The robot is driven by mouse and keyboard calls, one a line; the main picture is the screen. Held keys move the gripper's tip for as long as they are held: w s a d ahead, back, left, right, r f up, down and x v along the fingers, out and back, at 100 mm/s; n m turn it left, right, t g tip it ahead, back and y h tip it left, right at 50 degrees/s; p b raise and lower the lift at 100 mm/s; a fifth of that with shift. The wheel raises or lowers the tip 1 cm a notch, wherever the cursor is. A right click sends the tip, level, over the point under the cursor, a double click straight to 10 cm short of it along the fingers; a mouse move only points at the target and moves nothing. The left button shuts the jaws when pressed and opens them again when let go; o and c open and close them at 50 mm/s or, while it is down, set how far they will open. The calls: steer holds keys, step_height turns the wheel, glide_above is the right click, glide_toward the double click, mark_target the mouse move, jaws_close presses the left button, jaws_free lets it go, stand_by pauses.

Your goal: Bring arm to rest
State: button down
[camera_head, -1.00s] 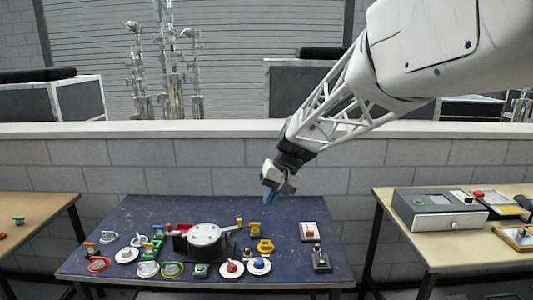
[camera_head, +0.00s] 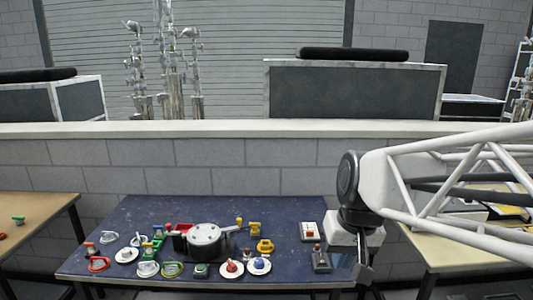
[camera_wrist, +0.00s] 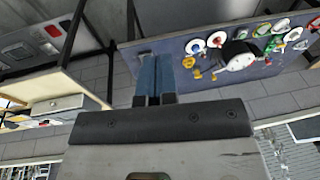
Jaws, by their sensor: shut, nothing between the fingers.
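My gripper shows in the wrist view (camera_wrist: 154,62), its two blue fingers side by side and shut with nothing between them. In the head view my arm reaches in from the right edge, and the gripper end hangs by the right edge of the blue table (camera_head: 130,215); its fingers are hard to make out there. It stands apart from the things on the table. A white round-lidded pot-like piece (camera_head: 204,234) sits at the table's middle and also shows in the wrist view (camera_wrist: 236,56).
Coloured handles, knobs and switches lie around the pot, among them a yellow piece (camera_head: 265,246), a red knob (camera_head: 232,266) and a switch box (camera_head: 320,261). A wooden table (camera_head: 30,222) stands left. Another table (camera_head: 425,245), partly hidden by my arm, stands right. The blue table's back is clear.

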steer(key=s+d+f+h, duration=0.1)
steer(key=s+d+f, duration=0.2)
steer(key=s, duration=0.7)
steer(key=shift+s+d+f+m+t+h, duration=0.2)
steer(key=shift+d+m+t+h, duration=0.15)
steer(key=shift+d, duration=0.25)
stand_by(0.3)
